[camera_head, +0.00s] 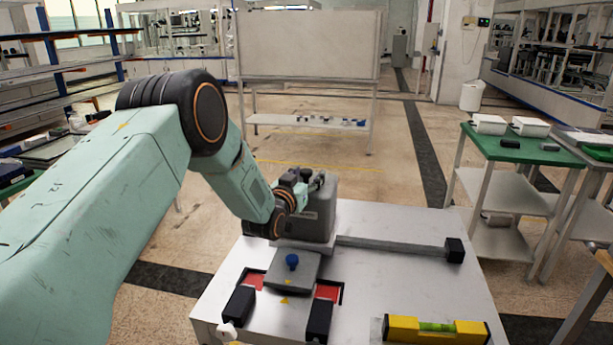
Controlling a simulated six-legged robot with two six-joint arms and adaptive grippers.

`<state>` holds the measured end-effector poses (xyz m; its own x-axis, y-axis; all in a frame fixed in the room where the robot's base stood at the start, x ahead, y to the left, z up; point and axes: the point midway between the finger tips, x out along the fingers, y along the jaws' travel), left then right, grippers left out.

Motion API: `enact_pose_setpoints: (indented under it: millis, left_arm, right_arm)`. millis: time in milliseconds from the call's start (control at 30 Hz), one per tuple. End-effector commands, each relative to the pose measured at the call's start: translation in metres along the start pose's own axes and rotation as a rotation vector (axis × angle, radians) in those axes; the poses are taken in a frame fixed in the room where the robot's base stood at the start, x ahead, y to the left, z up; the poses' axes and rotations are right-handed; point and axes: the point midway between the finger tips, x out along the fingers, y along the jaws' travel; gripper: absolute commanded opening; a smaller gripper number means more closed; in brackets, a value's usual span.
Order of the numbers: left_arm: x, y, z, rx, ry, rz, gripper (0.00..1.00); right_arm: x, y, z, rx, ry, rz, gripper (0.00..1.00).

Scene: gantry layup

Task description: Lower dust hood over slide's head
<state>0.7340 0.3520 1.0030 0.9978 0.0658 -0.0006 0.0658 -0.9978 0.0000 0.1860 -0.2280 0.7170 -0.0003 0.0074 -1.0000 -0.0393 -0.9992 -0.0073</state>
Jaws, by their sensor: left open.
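My left arm comes in from the left, and my left gripper (316,182) is at the top of a grey box-shaped cover (322,212), which looks like the dust hood. The gripper is small and partly hidden by its wrist; it is open, and I cannot tell whether it touches the cover. The cover stands upright at the back of the white table. A grey slide rail (390,246) runs right from its base to a black end block (454,250). The slide's head is not clearly distinguishable. My right gripper is not in view.
A yellow level (436,329) lies at the front right. A green-topped table (505,148) stands right.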

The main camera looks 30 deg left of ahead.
Motion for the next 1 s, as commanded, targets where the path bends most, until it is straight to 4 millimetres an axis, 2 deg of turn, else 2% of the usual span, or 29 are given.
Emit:
enact_pose_setpoints:
  millis: [167, 267, 800, 1000]
  left_arm:
    - [-0.006, -0.001, 0.001, 0.0, -0.002, -0.001, 0.57]
    - [-0.017, -0.001, 0.001, -0.002, -0.003, -0.001, 0.57]
    - [-0.1, -0.001, 0.001, -0.003, -0.001, -0.002, 0.57]
    - [-0.116, 0.0, 0.0, -0.001, 0.0, -0.001, 0.57]
  right_arm:
    - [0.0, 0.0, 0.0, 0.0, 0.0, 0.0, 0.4]
    - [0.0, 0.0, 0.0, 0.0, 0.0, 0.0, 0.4]
    - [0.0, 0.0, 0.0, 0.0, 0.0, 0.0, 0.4]
    - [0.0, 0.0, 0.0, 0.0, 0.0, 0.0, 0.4]
